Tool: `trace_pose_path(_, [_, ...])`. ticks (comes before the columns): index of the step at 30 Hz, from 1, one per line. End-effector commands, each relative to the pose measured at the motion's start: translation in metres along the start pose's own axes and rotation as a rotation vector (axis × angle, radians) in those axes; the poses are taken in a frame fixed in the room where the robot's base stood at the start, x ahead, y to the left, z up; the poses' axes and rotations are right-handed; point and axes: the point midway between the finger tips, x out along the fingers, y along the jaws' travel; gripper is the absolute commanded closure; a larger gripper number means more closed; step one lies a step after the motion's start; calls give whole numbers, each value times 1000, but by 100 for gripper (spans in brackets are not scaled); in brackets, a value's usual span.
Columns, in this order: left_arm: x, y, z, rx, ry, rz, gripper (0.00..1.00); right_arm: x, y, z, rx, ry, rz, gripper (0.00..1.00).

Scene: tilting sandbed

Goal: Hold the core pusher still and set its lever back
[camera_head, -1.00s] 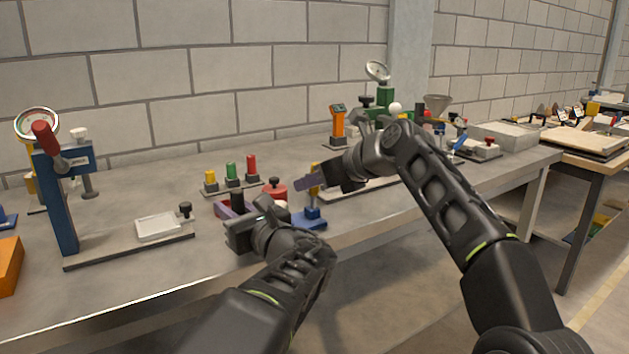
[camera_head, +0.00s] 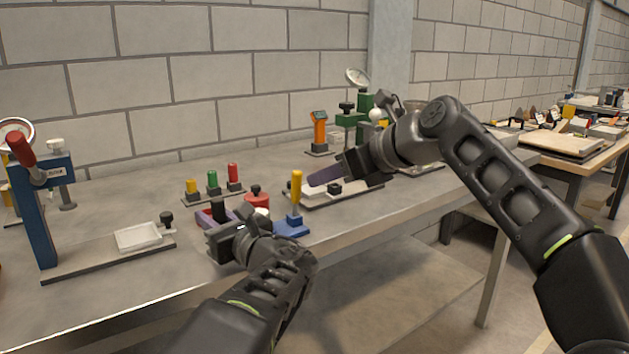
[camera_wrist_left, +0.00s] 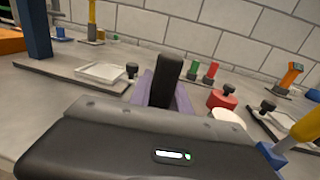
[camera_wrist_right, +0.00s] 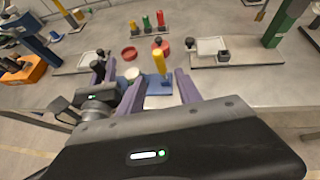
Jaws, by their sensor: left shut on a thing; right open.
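The core pusher appears to be the low unit with a blue base (camera_head: 291,228), a white round part (camera_head: 262,213) and a yellow lever (camera_head: 296,187), which stands nearly upright. My left gripper (camera_head: 219,217) is shut on a black upright grip (camera_wrist_left: 167,78) just left of these parts. Whether the grip joins the blue base is hidden. My right gripper (camera_head: 327,178) is open and empty, up and to the right of the yellow lever in the head view. In the right wrist view the lever (camera_wrist_right: 160,63) shows between its two purple fingers, not held.
Red, green and yellow pegs (camera_head: 212,180) and a red round pot (camera_head: 256,196) stand behind. A blue press (camera_head: 38,210) with a white tray (camera_head: 138,237) is at left. A green gauge stand (camera_head: 361,110) is at back right. The table's front edge is clear.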

Motion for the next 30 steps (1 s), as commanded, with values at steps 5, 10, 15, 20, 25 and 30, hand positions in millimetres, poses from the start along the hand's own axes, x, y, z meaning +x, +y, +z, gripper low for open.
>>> trace_pose_path(5, [0, 0, 0, 0, 0, 2, 100, -10, 0, 0, 0, 0, 0, 59])
trace_pose_path(10, [0, 1, 0, 0, 0, 2, 100, -10, 0, 0, 0, 0, 0, 59])
trace_pose_path(15, [0, 1, 0, 0, 0, 2, 100, -13, -1, 1, 0, -4, -3, 68])
trace_pose_path(20, [0, 1, 0, 0, 0, 2, 100, -34, 1, 7, -2, -23, -9, 81])
trace_pose_path(25, [0, 0, 0, 0, 0, 1, 100, -33, 13, -19, -49, 3, -13, 95])
trace_pose_path(30, [0, 0, 0, 0, -1, 1, 100, -22, 16, -43, -451, -5, -89, 100])
